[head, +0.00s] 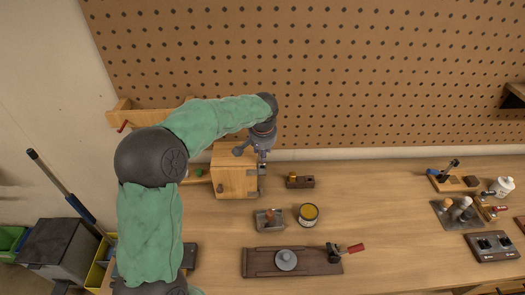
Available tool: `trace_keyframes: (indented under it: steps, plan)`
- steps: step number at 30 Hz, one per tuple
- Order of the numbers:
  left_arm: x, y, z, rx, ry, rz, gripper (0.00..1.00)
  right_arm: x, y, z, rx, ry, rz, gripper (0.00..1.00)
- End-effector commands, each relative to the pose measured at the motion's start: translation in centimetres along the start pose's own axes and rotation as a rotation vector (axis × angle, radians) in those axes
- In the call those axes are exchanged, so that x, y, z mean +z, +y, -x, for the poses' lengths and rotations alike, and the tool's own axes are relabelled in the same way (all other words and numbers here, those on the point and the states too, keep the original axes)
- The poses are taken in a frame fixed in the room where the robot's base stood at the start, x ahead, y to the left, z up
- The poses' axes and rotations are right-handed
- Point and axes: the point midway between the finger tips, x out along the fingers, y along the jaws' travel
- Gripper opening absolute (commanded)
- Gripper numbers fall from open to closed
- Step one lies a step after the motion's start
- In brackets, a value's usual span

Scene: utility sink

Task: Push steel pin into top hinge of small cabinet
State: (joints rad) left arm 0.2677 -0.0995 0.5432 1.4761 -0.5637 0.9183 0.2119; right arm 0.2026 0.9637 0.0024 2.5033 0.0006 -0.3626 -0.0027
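The small wooden cabinet (232,183) stands on the bench left of the middle, with a dark round knob on its front. Metal hinge parts (261,171) show along its right edge. My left gripper (262,158) points down right over the upper right corner of the cabinet, close to the hinge side. Its fingertips are small and partly merge with the hinge metal, so I cannot tell whether they are open or shut. I cannot make out the steel pin; it may be hidden at the fingertips. My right gripper is not in view.
Right of the cabinet are a small wooden block (300,182), a metal tray (269,220) and a yellow tin (309,214). A dark board with a clamp (310,263) lies in front. Tool stands (456,211) fill the far right. A pegboard (320,75) rises behind; the middle-right bench is clear.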

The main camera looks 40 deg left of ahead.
Motion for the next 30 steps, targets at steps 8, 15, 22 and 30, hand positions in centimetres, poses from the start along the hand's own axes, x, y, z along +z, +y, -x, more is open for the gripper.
trace_keyframes:
  steps: [8, 15, 22, 30]
  plan:
    - [-0.01, 0.00, 0.00, 0.000, 0.000, 0.000, 0.02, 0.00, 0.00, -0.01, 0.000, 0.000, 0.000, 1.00]
    - [-0.01, 0.00, 0.00, 0.000, 0.000, 0.000, 0.02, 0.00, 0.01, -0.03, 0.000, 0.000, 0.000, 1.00]
    - [0.04, 0.02, -0.20, 0.000, 0.000, 0.000, 0.02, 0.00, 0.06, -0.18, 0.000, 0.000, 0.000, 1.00]
    - [0.19, 0.10, -0.77, 0.000, 0.000, 0.000, 0.02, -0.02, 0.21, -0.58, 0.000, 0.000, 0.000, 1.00]
